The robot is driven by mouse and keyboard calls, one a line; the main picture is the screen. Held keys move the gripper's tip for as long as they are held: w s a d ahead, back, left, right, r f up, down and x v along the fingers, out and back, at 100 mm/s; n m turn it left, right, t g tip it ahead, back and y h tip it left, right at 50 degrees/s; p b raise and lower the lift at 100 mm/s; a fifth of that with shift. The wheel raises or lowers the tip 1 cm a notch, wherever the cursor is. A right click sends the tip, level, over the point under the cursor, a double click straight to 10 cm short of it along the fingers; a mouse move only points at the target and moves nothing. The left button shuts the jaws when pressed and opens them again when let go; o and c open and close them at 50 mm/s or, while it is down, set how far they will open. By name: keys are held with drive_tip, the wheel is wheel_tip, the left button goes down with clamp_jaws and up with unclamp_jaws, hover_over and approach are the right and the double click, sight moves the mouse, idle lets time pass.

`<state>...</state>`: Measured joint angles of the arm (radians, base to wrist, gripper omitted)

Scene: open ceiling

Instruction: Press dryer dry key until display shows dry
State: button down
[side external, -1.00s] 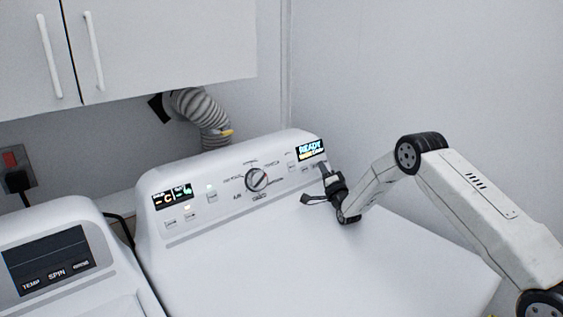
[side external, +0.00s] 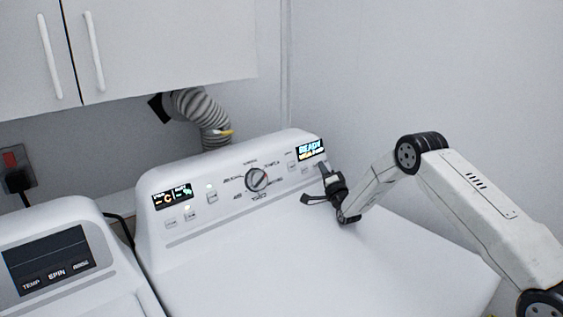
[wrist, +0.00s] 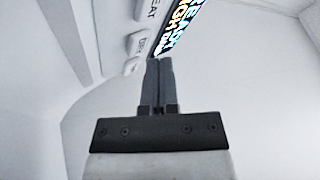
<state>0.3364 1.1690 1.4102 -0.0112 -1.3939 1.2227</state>
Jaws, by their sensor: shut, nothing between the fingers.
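The white dryer (side external: 330,245) has a raised control panel with a lit display (side external: 311,150) at its right end. Its top line reads READY; the lower line is too small to read surely. The display also shows in the wrist view (wrist: 180,22), running up past the fingertips. The DRY key (wrist: 138,42) is left of the display, below a key ending in EAT (wrist: 148,8). My gripper (side external: 322,167) is shut and empty, its tips close to the panel below the display. In the wrist view the fingertips (wrist: 159,62) are right of the DRY key; contact cannot be told.
Another small key (wrist: 131,66) lies below the DRY key. A round dial (side external: 257,179) and a smaller left display (side external: 172,195) sit on the panel. A second machine (side external: 60,265) stands at left. A vent hose (side external: 203,108) and wall cabinet (side external: 165,45) are behind. The dryer top is clear.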

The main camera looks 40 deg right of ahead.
drive_tip(key=shift+w+f, duration=0.3)
drive_tip(key=shift+w, duration=0.5)
idle(1.4)
drive_tip(key=shift+s+r, duration=0.1)
drive_tip(key=shift+s, duration=0.1)
drive_tip(key=shift+s+r, duration=0.2)
drive_tip(key=shift+s, duration=0.4)
drive_tip(key=shift+s, duration=0.1)
idle(0.4)
drive_tip(key=shift+s+r, duration=0.3)
drive_tip(key=shift+s, duration=0.45)
drive_tip(key=shift+s+r, duration=0.25)
drive_tip(key=shift+s, duration=0.5)
drive_tip(key=shift+s+r, duration=0.3)
drive_tip(key=shift+s, duration=0.45)
drive_tip(key=shift+a, duration=0.1)
